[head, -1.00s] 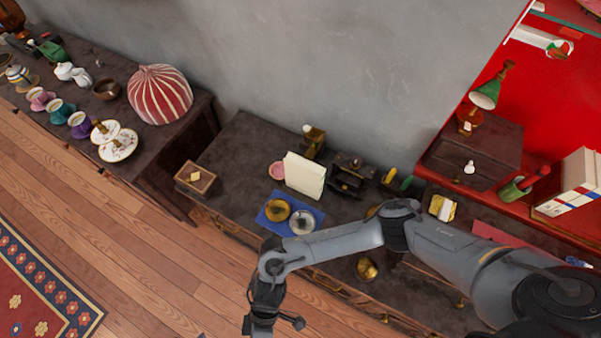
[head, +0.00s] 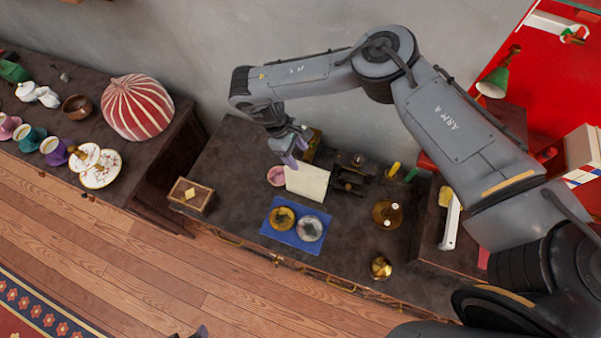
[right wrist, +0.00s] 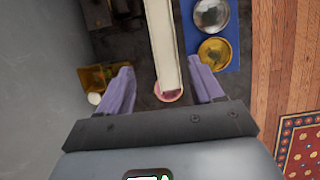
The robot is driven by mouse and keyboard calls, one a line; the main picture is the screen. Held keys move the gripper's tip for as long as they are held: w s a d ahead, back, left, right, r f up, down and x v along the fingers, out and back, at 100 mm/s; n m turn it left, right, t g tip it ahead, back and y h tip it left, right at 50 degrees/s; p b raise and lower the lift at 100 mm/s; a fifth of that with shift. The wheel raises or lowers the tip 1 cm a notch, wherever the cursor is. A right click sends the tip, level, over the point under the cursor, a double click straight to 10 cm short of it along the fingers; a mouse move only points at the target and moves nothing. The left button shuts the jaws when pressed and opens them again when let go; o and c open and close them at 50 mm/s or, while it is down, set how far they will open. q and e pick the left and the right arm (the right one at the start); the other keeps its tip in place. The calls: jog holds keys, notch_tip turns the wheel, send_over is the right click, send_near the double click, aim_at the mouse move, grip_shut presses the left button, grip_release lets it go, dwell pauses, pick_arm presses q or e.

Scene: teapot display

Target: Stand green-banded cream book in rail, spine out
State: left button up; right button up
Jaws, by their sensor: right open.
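The cream book (head: 307,183) stands upright on the dark table, behind a blue mat; no green band shows. My right gripper (head: 296,152) is at its upper left end, fingers open. In the right wrist view, the book (right wrist: 162,45) runs between and beyond the spread purple fingers of the right gripper (right wrist: 163,88), with a gap on each side. A small dark tip at the bottom edge may be my left gripper (head: 200,331).
The blue mat (head: 268,230) holds a gold and a silver round dish. A pink dish (head: 276,175) lies by the book's left end. A dark stand (head: 349,178) is close on its right. A brass tray (head: 386,214) and a wooden box (head: 191,196) also stand on the table.

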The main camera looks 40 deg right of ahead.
aim_at(305, 169)
jog(key=x, duration=0.2)
jog(key=s+x, duration=0.1)
jog(key=x, duration=0.1)
jog(key=shift+b, duration=0.3)
jog(key=shift+s+d+f, duration=0.1)
jog(key=shift+f, duration=0.5)
jog(key=b+x, duration=0.1)
jog(key=x, duration=0.3)
jog(key=shift+s+f, duration=0.15)
jog(key=shift+f, duration=0.1)
pick_arm(q)
jog(key=shift+s+d+f, duration=0.1)
jog(key=shift+s+f, duration=0.15)
jog(key=shift+f, duration=0.4)
jog(key=shift+s+f, duration=0.25)
jog(key=shift+f, duration=0.35)
pick_arm(e)
jog(key=shift+f, duration=0.1)
pick_arm(q)
jog(key=shift+r, duration=0.15)
pick_arm(e)
jog(key=shift+f, duration=0.25)
